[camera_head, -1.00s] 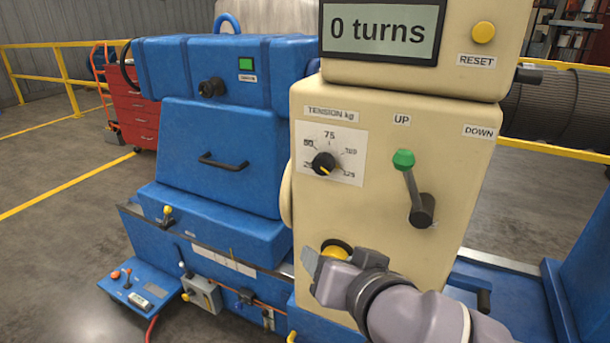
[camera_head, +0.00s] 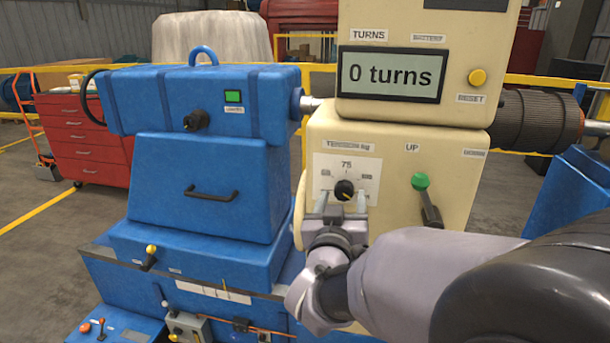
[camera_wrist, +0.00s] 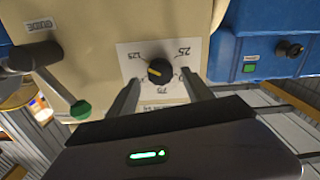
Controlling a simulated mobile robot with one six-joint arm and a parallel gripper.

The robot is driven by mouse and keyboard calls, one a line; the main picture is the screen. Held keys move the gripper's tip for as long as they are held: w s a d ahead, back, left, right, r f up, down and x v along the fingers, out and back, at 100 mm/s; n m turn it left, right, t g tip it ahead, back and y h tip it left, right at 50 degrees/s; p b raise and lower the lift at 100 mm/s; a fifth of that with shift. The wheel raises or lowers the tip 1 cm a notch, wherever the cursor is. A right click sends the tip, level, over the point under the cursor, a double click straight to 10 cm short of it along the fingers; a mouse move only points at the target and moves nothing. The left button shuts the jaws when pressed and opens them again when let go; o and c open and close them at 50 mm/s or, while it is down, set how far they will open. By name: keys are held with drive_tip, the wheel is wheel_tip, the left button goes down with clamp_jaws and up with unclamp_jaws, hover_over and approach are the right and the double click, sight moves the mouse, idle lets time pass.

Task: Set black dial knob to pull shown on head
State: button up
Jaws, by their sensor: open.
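The black dial knob (camera_head: 344,190) sits on a white tension scale plate (camera_head: 357,166) on the cream cabinet. It also shows in the wrist view (camera_wrist: 160,70), where the scale appears upside down. Its yellow mark points toward the 125 side. My gripper (camera_head: 342,200) is open just in front of the dial. In the wrist view the fingers of my gripper (camera_wrist: 161,80) stand on either side of the knob, apart from it; how near they are in depth I cannot tell. The display (camera_head: 390,75) on the upper box reads "0 turns".
A lever with a green knob (camera_head: 420,181) stands right of the dial; my arm passes in front of its lower area. A yellow reset button (camera_head: 477,77) is above. A blue machine (camera_head: 200,180) with a black handle stands to the left.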

sight(342, 193)
drive_tip(key=x, duration=0.4)
drive_tip(key=shift+c, duration=0.2)
clamp_jaws()
drive_tip(key=n+p, duration=0.1)
drive_tip(key=n, duration=0.4)
drive_tip(key=shift+a+n+p, duration=0.15)
drive_tip(key=shift+n+p, duration=0.15)
drive_tip(key=shift+n, duration=0.1)
drive_tip(key=n+p, duration=0.2)
drive_tip(key=n, duration=0.3)
drive_tip(key=shift+f+n, duration=0.15)
drive_tip(key=shift+n, duration=0.45)
